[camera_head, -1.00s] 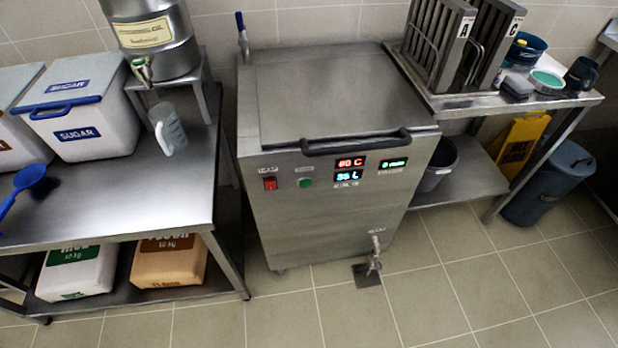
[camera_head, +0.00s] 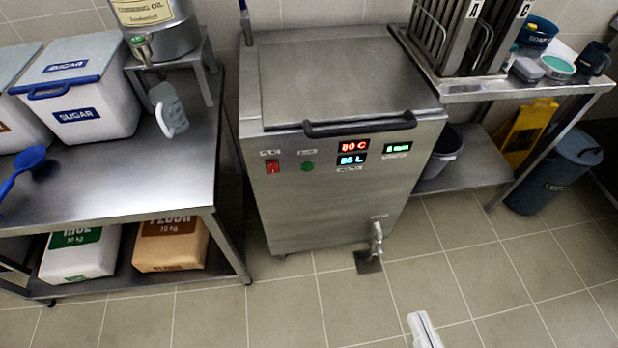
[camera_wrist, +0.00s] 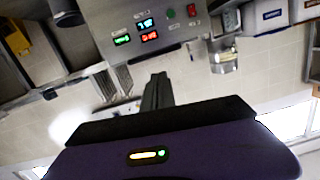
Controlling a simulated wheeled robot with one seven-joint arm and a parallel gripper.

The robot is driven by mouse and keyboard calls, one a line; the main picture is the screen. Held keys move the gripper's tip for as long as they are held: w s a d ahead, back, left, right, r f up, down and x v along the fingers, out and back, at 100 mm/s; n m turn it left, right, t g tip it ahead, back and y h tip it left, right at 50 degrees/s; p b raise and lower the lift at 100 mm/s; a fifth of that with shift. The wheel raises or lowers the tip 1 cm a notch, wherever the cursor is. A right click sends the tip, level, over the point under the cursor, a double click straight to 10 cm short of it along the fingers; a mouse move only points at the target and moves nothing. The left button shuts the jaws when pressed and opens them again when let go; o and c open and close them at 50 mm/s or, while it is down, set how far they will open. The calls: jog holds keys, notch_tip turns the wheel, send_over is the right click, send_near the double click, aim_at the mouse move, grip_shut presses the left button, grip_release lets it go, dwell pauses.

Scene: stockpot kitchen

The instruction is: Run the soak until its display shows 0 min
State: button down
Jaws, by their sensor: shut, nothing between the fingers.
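The steel soak tank (camera_head: 320,210) stands on the floor in the middle of the head view, its lid (camera_head: 340,80) down. Its front panel has a red switch (camera_head: 272,167), a green button (camera_head: 308,166), a red display (camera_head: 354,146) reading about 80 C, a blue litre display (camera_head: 352,159) and a green minutes display (camera_head: 398,148). The green digit is too small to read surely. In the wrist view the panel is upside down, with the green display (camera_wrist: 122,40) and green button (camera_wrist: 170,13) visible. My gripper (camera_wrist: 158,78) is shut and empty, apart from the panel.
A steel table (camera_head: 130,190) with sugar bins (camera_head: 85,95) and a jug (camera_head: 169,110) stands left. A rack table (camera_head: 520,88) with slotted racks stands right. A drain tap (camera_head: 377,240) projects from the tank's lower front. The floor in front is mostly clear.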

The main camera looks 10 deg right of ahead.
jog(key=w+a+f+m+t+b, duration=0.1)
jog(key=w+a+f+m, duration=0.25)
jog(key=w, duration=0.45)
jog(key=w+a+f+m+t+b, duration=0.1)
jog(key=w+a+f+m+b, duration=0.2)
jog(key=w, duration=0.6)
jog(key=w+a+f+m+t, duration=0.1)
jog(key=w+a+f+m, duration=0.2)
jog(key=w+m, duration=0.35)
jog(key=w+f+m+g, duration=0.1)
jog(key=w+f+m, duration=0.3)
jog(key=f, duration=0.2)
jog(key=shift+w+a+f+g+h, duration=0.2)
jog(key=shift+w+a+g+h, duration=0.1)
jog(key=shift+w+a, duration=0.05)
jog(key=shift+w, duration=0.1)
jog(key=b, duration=0.2)
send_near(307, 168)
jog(key=w, duration=0.6)
jog(key=shift+w, duration=0.4)
